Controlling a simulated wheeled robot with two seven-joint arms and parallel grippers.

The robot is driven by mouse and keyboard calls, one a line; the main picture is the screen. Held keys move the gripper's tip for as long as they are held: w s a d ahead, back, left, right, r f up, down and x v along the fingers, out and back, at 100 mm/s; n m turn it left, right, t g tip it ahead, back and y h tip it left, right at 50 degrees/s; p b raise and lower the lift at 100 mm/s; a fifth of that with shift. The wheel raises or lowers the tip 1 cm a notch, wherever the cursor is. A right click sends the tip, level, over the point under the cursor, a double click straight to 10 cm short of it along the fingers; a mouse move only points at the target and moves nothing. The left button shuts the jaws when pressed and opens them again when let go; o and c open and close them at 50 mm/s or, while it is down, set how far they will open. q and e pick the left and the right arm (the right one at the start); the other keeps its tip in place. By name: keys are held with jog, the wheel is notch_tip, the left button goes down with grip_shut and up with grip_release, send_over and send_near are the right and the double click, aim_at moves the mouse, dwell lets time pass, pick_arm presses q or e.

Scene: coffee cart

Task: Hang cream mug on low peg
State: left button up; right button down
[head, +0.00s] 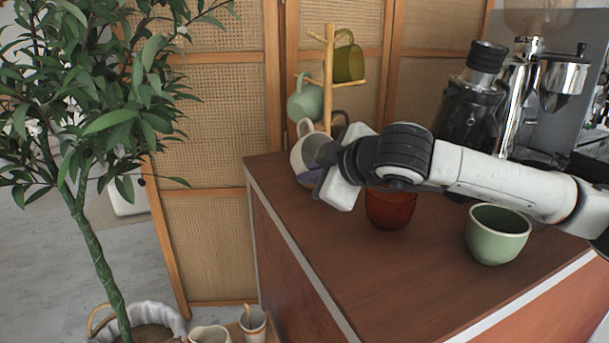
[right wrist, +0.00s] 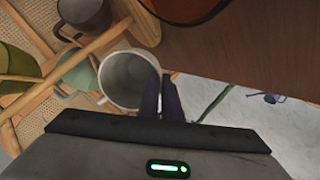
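The cream mug (head: 304,152) is at the far left end of the counter in the head view, with its handle toward the top left. My right gripper (right wrist: 161,98) appears shut on the mug's wall, at the right side of its rim; the mug's open mouth (right wrist: 128,78) faces the right wrist camera. The wooden mug tree (head: 329,65) stands just behind the mug. An olive mug (head: 348,63) and a mint mug (head: 305,101) hang on it. My arm and the cream mug hide its lower part. My left gripper is out of view.
A red-brown cup (head: 391,210) and a green cup (head: 497,234) stand on the brown counter (head: 400,285). A grinder (head: 470,105) and coffee machine are at the back right. A leafy plant (head: 90,110) stands left of the counter. A woven screen (head: 215,120) is behind.

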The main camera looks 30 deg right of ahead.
jog(key=shift+w+d+f, duration=0.1)
jog(key=shift+w+d, duration=0.2)
jog(key=shift+d, duration=0.25)
jog(key=shift+w+d+f, duration=0.1)
jog(key=shift+w+d, duration=0.2)
jog(key=shift+d, duration=0.2)
jog(key=shift+w+d+p, duration=0.25)
jog(key=shift+d+p, duration=0.1)
jog(key=shift+p, duration=0.45)
jog(key=shift+f, duration=0.25)
jog(key=shift+s+b, duration=0.2)
jog(key=shift+b, duration=0.15)
jog(key=shift+f, duration=0.1)
jog(key=c, duration=1.9)
grip_release()
jog(key=shift+s, duration=0.1)
jog(key=v, duration=1)
